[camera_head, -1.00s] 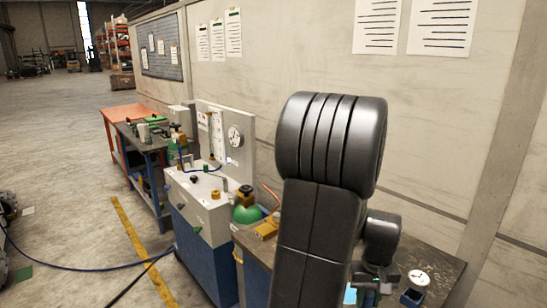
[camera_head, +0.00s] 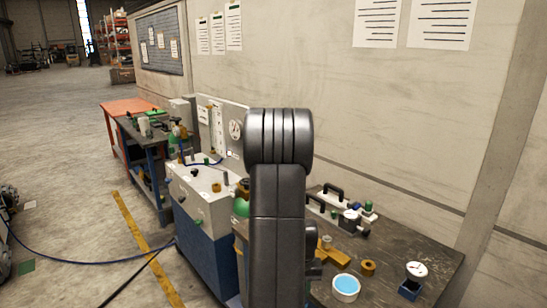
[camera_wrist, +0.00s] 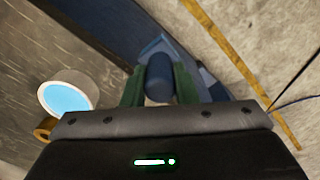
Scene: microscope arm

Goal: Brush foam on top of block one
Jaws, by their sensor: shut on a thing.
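My gripper (camera_wrist: 158,82) shows in the wrist view with two green fingers shut on a dark blue rounded handle (camera_wrist: 159,72), likely the brush. Its bristle end is not clear. A white bowl with light blue contents, likely the foam (camera_head: 346,288), stands on the dark bench; it also shows left of my gripper in the wrist view (camera_wrist: 67,97). My arm hides my gripper in the head view. A yellow block (camera_head: 326,254) is partly behind my arm on the bench. I cannot tell which block is block one.
The dark bench (camera_head: 430,252) also holds a brass ring (camera_head: 368,268), a gauge (camera_head: 416,269) with a blue box (camera_head: 408,290), and white fittings with black handles (camera_head: 331,202). A white-topped test cabinet (camera_head: 205,205) stands left of my arm. Floor is open farther left.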

